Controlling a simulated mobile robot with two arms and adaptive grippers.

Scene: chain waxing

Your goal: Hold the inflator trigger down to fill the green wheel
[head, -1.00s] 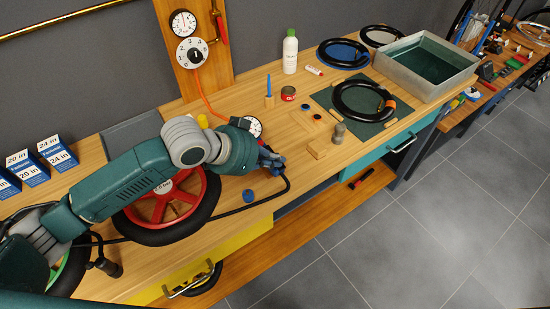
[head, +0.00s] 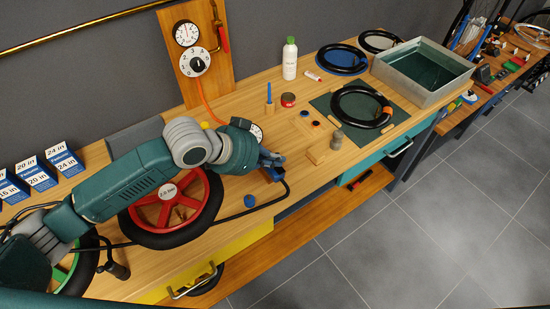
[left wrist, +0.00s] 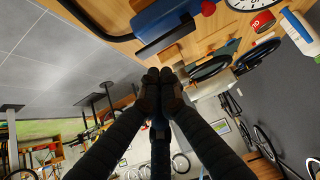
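The green wheel (head: 84,262) is at the lower left of the head view, partly hidden by my left arm. The inflator, with a blue body (head: 271,174) and a round white gauge (head: 257,132), lies on the bench under my left gripper (head: 272,158). In the left wrist view the blue body (left wrist: 168,14) and its black trigger lever (left wrist: 167,37) show just beyond my fingertips (left wrist: 160,76). The fingers are shut together with nothing visible between them. I cannot tell whether they touch the lever. My right gripper is not in view.
A red wheel (head: 164,214) lies beneath my left arm. A black hose (head: 237,215) runs along the bench's front. A blue cap (head: 249,201) sits near it. A dial board (head: 198,88) stands behind. A bottle (head: 290,60), tyres and a metal tray (head: 405,88) are farther right.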

